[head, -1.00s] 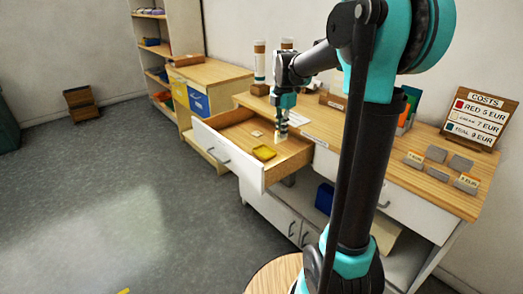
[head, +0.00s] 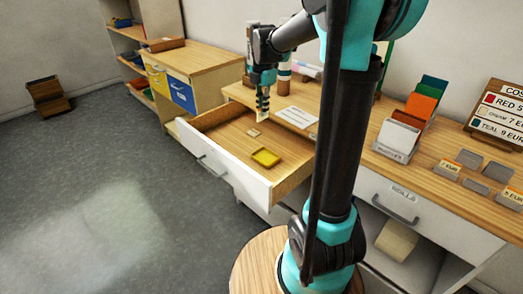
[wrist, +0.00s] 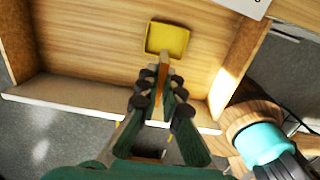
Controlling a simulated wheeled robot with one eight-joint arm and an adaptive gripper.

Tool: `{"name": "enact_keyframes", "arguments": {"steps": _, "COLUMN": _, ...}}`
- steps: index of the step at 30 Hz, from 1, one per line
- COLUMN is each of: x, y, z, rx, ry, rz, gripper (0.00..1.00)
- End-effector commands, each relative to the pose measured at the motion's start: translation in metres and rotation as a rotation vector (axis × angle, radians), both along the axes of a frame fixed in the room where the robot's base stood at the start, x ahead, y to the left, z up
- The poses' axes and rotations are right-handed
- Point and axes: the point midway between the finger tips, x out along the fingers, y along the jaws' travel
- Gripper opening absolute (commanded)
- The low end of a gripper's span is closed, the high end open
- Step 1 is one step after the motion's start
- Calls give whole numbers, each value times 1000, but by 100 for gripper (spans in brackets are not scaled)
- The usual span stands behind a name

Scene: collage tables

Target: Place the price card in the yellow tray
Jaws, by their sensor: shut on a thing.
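My gripper (head: 262,92) is over the open drawer, above its back part. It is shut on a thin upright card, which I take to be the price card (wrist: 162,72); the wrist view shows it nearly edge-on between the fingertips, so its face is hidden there. The yellow tray (head: 266,157) is a small shallow tray lying on the drawer floor, toward the front right. It also shows in the wrist view (wrist: 167,27), just beyond the card's end. The card is apart from the tray in the head view, and the tray looks empty.
The wooden drawer (head: 222,140) stands pulled out from the counter. A small beige piece (head: 253,132) lies on its floor. A white label (head: 297,117) lies on the counter edge behind. A card holder (head: 397,138) and several grey stands are at the right.

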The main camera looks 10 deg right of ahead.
Motion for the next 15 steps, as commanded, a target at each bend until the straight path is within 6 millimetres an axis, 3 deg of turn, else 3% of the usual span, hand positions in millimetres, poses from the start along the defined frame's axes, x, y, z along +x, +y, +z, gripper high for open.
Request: {"name": "enact_keyframes", "arguments": {"steps": 15, "x": 0, "y": 0, "z": -122, "rx": 0, "ry": 0, "rz": 0, "gripper": 0}}
